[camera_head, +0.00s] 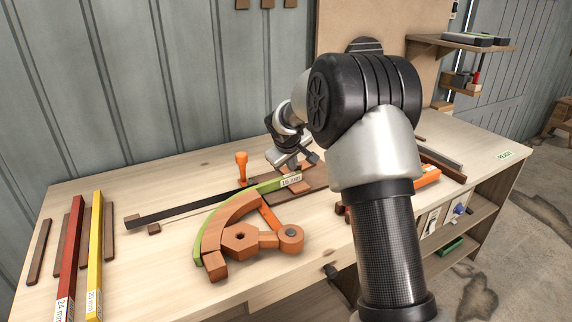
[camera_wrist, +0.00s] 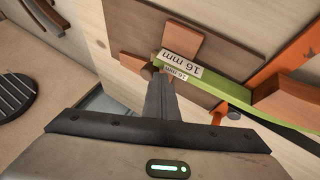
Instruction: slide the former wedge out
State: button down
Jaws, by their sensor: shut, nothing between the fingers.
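A green strip (camera_head: 272,187) labelled 16 mm runs along the outside of a curved brown former (camera_head: 225,225). A bright orange bar (camera_head: 270,217), which may be the former wedge, lies by the former's upper right end. It also shows in the wrist view (camera_wrist: 283,62), slanting to the upper right beside the strip. My gripper (camera_wrist: 162,78) is shut and empty, its fingertips close to the labelled end of the strip (camera_wrist: 205,80). Whether they touch it I cannot tell. The bar is to the right of the fingers in the wrist view, apart from them.
A hexagonal block (camera_head: 239,241) and a round-ended lever (camera_head: 290,236) sit inside the curve. An upright orange tool (camera_head: 241,165) stands behind. Red (camera_head: 70,255) and yellow (camera_head: 95,250) strips lie at left. Brown blocks (camera_wrist: 183,40) flank the strip's end.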

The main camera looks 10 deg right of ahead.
jog(key=w+d+p, duration=0.1)
jog(key=d, duration=0.1)
jog(key=w+d+p, duration=0.1)
jog(key=d, duration=0.2)
jog(key=w+d+p, duration=0.2)
jog(key=shift+w+d+r, duration=0.1)
jog(key=shift+d+r, duration=0.15)
jog(key=shift+d, duration=0.15)
jog(key=shift+w+d+f, duration=0.15)
jog(key=shift+w+d, duration=0.1)
jog(key=shift+d, duration=0.15)
